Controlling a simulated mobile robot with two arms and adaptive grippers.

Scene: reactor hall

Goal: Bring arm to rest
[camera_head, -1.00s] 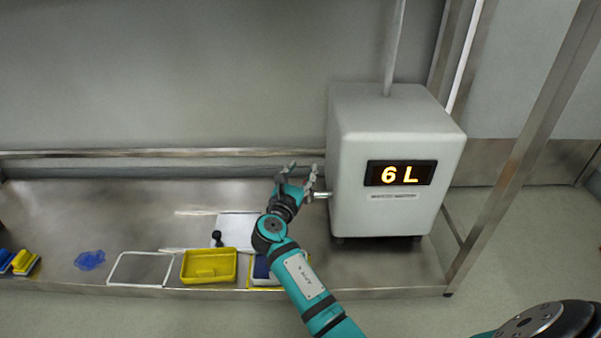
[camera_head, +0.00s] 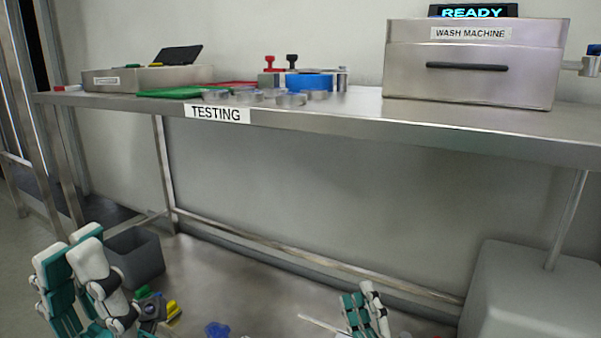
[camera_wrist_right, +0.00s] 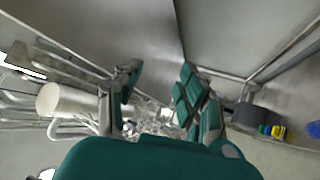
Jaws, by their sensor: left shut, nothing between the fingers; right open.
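My left gripper (camera_head: 82,275) stands at the lower left of the head view, with white and teal fingers pointing up. It is shut and empty, in front of a grey bin. My right gripper (camera_head: 366,305) is smaller, at the bottom edge right of centre, below the shelf and left of the grey box. Its fingers are open. The right wrist view shows the right gripper (camera_wrist_right: 160,95) from close by, fingers apart, with nothing held between them. Most of both arms is outside the head view.
A steel shelf labelled TESTING (camera_head: 217,114) spans the head view above both grippers. It carries a wash machine (camera_head: 475,70) reading READY. The grey bin (camera_head: 135,257) and blue item (camera_head: 217,329) lie below. A grey box (camera_head: 535,295) stands at the lower right.

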